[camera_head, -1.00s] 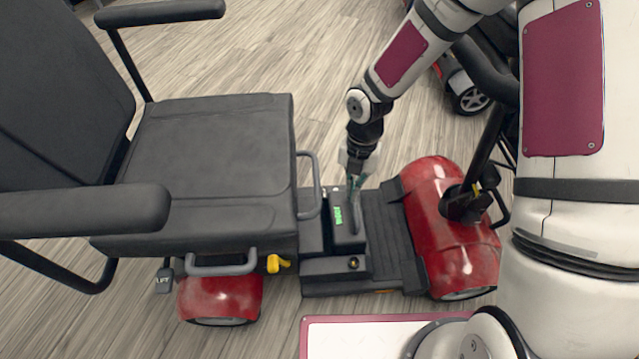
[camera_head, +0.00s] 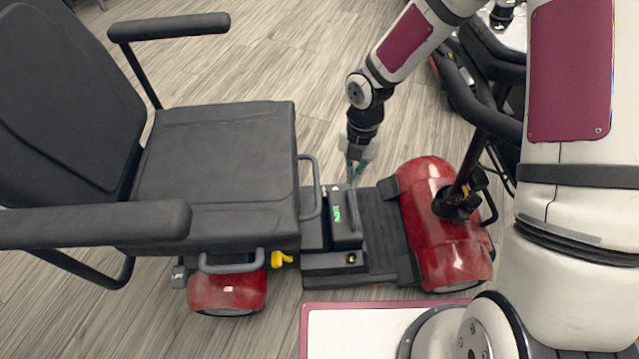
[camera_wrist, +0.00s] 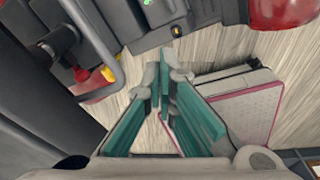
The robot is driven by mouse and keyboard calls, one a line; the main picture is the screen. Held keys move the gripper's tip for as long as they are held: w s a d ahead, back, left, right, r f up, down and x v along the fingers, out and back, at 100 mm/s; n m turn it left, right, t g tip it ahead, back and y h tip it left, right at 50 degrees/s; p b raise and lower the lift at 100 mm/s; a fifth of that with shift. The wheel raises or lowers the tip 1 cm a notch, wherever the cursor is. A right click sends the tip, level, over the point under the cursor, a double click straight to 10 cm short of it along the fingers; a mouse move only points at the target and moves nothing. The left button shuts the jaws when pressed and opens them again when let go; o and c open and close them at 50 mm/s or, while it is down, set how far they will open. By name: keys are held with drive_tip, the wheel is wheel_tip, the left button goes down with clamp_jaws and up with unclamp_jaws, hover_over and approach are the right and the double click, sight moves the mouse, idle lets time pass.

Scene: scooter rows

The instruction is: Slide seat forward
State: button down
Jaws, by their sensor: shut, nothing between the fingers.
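The black padded seat (camera_head: 215,160) of the red scooter is at the left in the head view, with armrests and a backrest. A grey loop bar (camera_head: 316,188) is on its front edge and another grey bar (camera_head: 230,264) on its near side. A yellow lever (camera_head: 282,259) sits under the near front corner; a yellow lever (camera_wrist: 108,74) also shows in the wrist view beside a grey bar. My gripper (camera_head: 354,176) is shut and empty, right of the seat front and at the far end of the black box, apart from the seat. Its teal fingers (camera_wrist: 165,85) show in the wrist view.
The black box (camera_head: 346,225) with a green display stands between seat and footboard (camera_head: 382,235). The red front cowl (camera_head: 440,220) and tiller (camera_head: 472,160) are to the right. Other scooters stand at the back right. Wooden floor beyond the scooter is clear.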

wheel_tip(320, 180, up, 10)
drive_tip(key=p, duration=0.8)
drive_tip(key=shift+f, duration=0.25)
drive_tip(key=shift+s, duration=0.1)
idle(0.3)
